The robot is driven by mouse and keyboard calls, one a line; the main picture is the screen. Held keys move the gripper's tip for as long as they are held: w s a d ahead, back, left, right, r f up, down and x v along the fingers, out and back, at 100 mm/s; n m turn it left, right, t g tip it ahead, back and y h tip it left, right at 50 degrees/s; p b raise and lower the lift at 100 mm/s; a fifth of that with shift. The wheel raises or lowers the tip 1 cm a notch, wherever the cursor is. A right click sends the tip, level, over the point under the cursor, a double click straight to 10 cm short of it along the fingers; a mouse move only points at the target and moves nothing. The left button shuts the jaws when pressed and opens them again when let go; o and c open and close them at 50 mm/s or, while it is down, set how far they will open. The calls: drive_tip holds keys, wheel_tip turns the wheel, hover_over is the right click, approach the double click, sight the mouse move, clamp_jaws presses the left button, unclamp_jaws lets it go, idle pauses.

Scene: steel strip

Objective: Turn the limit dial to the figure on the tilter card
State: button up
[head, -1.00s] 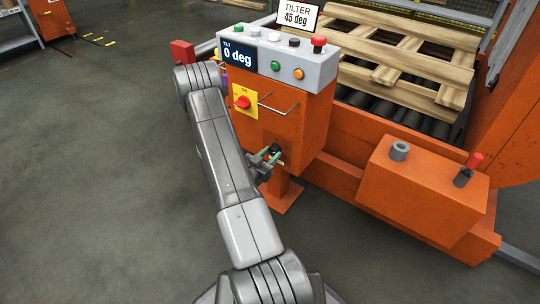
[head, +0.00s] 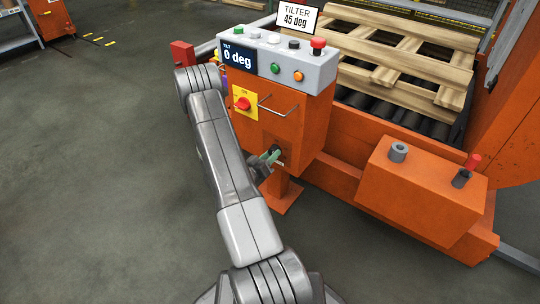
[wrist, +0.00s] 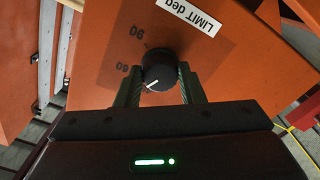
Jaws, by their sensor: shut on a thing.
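The black limit dial (wrist: 159,70) is in the wrist view, on an orange panel below a white label reading "LIMIT deg" (wrist: 191,14). My gripper (wrist: 158,82) is shut on the dial, a green finger on each side. The dial's white pointer line is at its lower left, a little below the figure 60; a 90 is above that. Other figures are hidden. In the head view my gripper (head: 268,158) is at the lower front of the orange cabinet. The tilter card (head: 297,17) reads "TILTER 45 deg".
The tilt display (head: 238,55) reads 0 deg. A handle bar (head: 278,107) and a red switch on a yellow plate (head: 243,103) are above my gripper. Buttons line the grey console (head: 300,66). Wooden pallets (head: 400,50) lie behind. The floor at left is clear.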

drive_tip(key=n+p, duration=0.1)
drive_tip(key=n, duration=0.4)
idle(0.7)
drive_tip(key=o, duration=1)
drive_tip(key=p+v, duration=0.3)
drive_tip(key=v, duration=1.1)
drive_tip(key=shift+w+d, duration=0.1)
